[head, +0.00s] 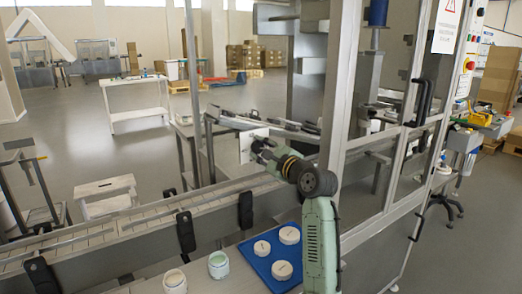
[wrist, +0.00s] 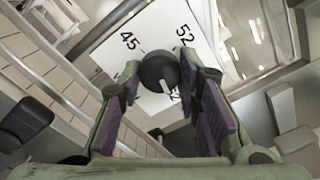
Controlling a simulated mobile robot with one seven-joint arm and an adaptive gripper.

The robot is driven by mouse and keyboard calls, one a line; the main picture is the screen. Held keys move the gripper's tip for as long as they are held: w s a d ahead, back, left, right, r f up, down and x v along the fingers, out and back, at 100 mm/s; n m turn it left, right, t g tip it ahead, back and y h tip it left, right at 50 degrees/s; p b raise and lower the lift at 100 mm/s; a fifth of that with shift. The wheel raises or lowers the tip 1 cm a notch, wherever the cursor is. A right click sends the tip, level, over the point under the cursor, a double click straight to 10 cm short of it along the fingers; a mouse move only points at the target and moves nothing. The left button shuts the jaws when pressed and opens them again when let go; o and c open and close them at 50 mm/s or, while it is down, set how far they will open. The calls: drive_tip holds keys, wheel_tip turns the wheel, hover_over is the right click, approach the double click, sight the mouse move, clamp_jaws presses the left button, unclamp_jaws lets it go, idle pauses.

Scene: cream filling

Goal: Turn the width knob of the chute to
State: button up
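The width knob (wrist: 160,70) is round and black with a white pointer mark, on a white dial plate (wrist: 155,25). In the wrist view the mark points down and slightly right, toward a partly hidden number. The plate shows 45 at upper left and 52 at upper right; another number at left is partly hidden. My gripper (wrist: 160,65) is open, with one finger on each side of the knob. I cannot tell whether the fingers touch it. In the head view my gripper (head: 260,150) is in front of the white plate (head: 247,143), and the knob is hidden.
A conveyor (head: 160,222) runs below my arm. A metal machine frame (head: 338,90) stands close at right. Open floor lies at back left.

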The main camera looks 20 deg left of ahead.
drive_tip(key=c, duration=0.6)
drive_tip(key=shift+o, duration=0.2)
